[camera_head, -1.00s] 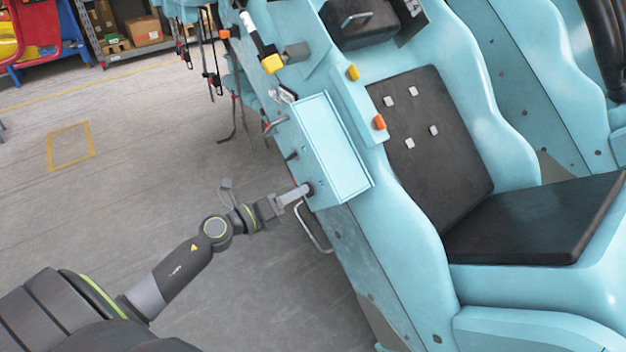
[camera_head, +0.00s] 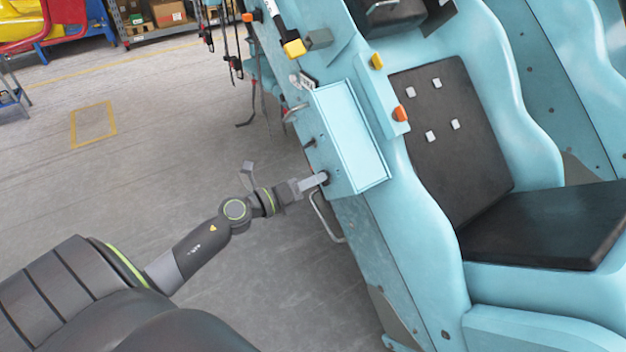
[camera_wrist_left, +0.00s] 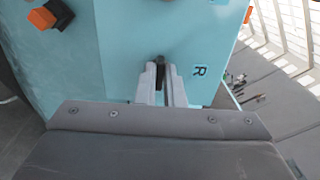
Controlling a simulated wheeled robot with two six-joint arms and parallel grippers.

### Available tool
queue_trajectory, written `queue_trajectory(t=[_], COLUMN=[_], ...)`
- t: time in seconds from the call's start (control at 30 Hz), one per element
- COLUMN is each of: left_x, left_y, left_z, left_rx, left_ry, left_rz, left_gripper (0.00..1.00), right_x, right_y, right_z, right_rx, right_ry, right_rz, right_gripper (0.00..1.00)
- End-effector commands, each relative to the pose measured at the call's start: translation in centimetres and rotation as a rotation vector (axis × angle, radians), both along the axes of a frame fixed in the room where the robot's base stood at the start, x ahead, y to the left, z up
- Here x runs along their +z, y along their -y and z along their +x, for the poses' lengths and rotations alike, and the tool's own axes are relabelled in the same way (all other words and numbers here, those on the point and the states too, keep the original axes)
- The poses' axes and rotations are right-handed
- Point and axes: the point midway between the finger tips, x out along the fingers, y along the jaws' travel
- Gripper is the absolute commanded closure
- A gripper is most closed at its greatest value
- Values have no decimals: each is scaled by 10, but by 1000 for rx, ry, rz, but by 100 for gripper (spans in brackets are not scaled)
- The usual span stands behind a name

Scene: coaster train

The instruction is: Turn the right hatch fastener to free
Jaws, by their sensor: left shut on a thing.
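A light blue box (camera_head: 350,135) stands on the side of the blue train car, with its hatch face towards my arm. My left gripper (camera_head: 324,178) reaches this face from the left, at its lower end. In the left wrist view my left gripper (camera_wrist_left: 161,88) is shut on the dark right hatch fastener (camera_wrist_left: 159,70), one finger on each side of it. A letter R label (camera_wrist_left: 199,71) is beside it on the blue face. The fastener's exact angle is mostly hidden by the fingers. Another small dark fastener (camera_head: 309,143) shows higher on the face. My right gripper is not in view.
A metal handle (camera_head: 325,218) sits just below my gripper. A black seat (camera_head: 545,222) is at right. The grey floor (camera_head: 150,190) at left is clear.

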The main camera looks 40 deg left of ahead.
Motion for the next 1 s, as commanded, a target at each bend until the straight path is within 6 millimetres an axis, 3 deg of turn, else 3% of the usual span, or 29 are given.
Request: queue_trajectory(t=[0.27, 0.43, 1.0], left_x=[3, 3, 2], left_y=[-1, -1, -1], left_z=[0, 1, 1], left_rx=[2, 1, 1], left_ry=[-42, -94, -300], left_rz=[-104, -227, -729], left_gripper=[100, 100, 100], right_x=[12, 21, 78], right_y=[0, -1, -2], right_z=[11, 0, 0], right_rx=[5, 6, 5], right_ry=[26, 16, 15], right_rz=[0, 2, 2], right_gripper=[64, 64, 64])
